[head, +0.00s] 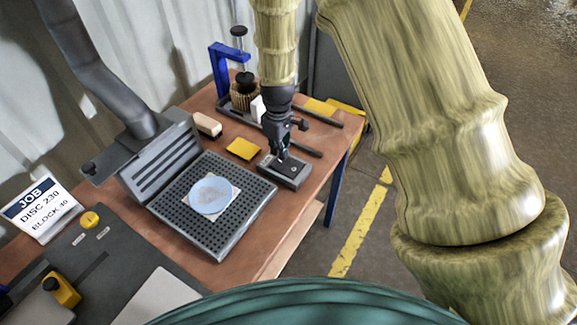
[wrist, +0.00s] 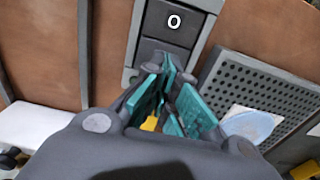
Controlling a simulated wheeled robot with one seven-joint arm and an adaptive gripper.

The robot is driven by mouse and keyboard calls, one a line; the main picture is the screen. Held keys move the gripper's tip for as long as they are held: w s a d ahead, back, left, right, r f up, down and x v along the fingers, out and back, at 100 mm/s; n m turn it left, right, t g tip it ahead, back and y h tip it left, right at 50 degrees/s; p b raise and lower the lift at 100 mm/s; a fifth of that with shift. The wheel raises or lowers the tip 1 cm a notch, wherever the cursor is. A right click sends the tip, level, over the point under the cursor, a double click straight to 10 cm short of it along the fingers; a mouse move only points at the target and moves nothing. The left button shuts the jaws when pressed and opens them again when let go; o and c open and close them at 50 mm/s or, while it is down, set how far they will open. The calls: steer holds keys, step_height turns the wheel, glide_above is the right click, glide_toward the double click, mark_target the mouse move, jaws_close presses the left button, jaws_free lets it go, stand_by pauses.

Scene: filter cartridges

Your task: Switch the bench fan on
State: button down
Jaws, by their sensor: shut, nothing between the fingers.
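The switch box (head: 291,175) is a dark grey box on the bench, right of the perforated fan tray (head: 233,237). In the wrist view, the switch box (wrist: 205,38) has a dark rocker with a white "O" on its upper half; its lower half is partly hidden behind my fingers. My gripper (head: 281,157) points down over the box with its fingers shut and empty. Its teal fingertips (wrist: 168,66) are at the lower half of the switch in the wrist view. I cannot tell whether they touch it.
A pale blue disc (head: 211,195) lies on the tray. A blue-framed press (head: 219,68) stands at the back. A job sign (head: 42,210) stands at left. The bench's right edge is close to the box.

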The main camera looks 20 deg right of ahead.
mark_target(280, 160)
steer(key=shift+s+r, duration=0.1)
steer(key=shift+f+b, duration=0.6)
steer(key=shift+f, duration=0.85)
stand_by(1.1)
steer(key=shift+r, duration=0.15)
steer(key=shift+r+p, duration=2.6)
steer(key=shift+r, duration=0.85)
steer(key=shift+d+f, duration=0.1)
